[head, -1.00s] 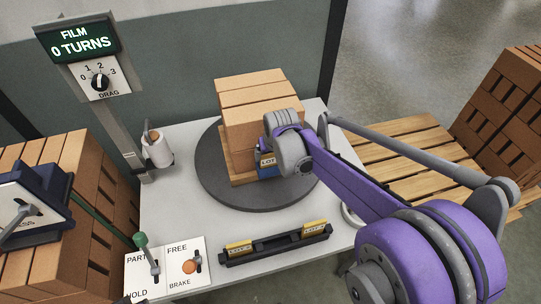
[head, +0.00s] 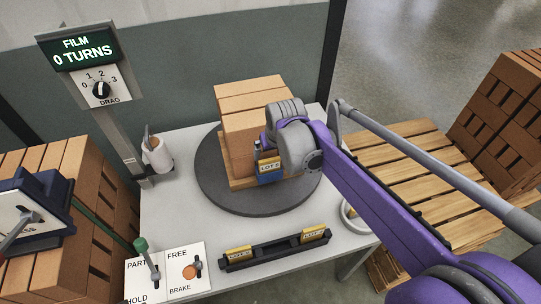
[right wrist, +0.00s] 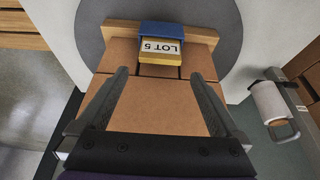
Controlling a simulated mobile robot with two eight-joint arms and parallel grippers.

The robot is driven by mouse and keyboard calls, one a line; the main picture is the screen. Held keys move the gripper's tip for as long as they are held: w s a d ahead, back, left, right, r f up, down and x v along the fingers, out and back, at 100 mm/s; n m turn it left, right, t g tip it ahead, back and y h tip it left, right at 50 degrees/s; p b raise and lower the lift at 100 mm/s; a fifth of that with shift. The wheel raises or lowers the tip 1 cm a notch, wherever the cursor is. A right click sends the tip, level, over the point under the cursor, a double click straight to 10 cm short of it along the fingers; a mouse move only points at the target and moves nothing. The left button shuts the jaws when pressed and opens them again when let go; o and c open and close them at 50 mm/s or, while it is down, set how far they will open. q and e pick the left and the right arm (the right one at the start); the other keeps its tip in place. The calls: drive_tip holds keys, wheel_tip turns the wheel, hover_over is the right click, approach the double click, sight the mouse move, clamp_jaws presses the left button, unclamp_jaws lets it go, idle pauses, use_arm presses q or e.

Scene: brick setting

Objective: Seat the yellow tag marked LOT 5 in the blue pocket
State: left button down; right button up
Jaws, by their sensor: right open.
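The yellow tag marked LOT 5 (head: 268,164) sits in the blue pocket (head: 270,178) on the near face of the brick stack. In the right wrist view the tag (right wrist: 160,50) shows upside down, its upper part standing out of the blue pocket (right wrist: 161,28). How deep it sits is hidden by the pocket. My right gripper (head: 263,146) is just above the tag at the stack. In the right wrist view its two fingers (right wrist: 160,74) are spread, with nothing between them, and the tag lies beyond the fingertips. My left gripper is not in view.
The brick stack (head: 246,89) stands on a round dark turntable (head: 225,195). A black rack (head: 275,251) with two yellow tags lies in front. A lever panel (head: 181,272) is at front left, a roll (head: 157,155) at back left. A slatted pallet (head: 400,150) is at right.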

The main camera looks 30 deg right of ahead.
drive_tip(key=s+a+f+n, duration=0.1)
drive_tip(key=s+a+f, duration=0.1)
drive_tip(key=s, duration=0.4)
drive_tip(key=s+a+f, duration=0.2)
drive_tip(key=s+a, duration=0.2)
drive_tip(key=s, duration=0.3)
drive_tip(key=s+a+f+n+t+y, duration=0.1)
drive_tip(key=s+a+f, duration=0.1)
drive_tip(key=s, duration=0.4)
drive_tip(key=shift+s+a+f+n, duration=0.3)
drive_tip(key=shift+a, duration=0.55)
drive_tip(key=r+p, duration=0.2)
drive_tip(key=w+r+p, duration=0.1)
drive_tip(key=r+p, duration=0.1)
drive_tip(key=r, duration=0.1)
drive_tip(key=shift+w, duration=0.1)
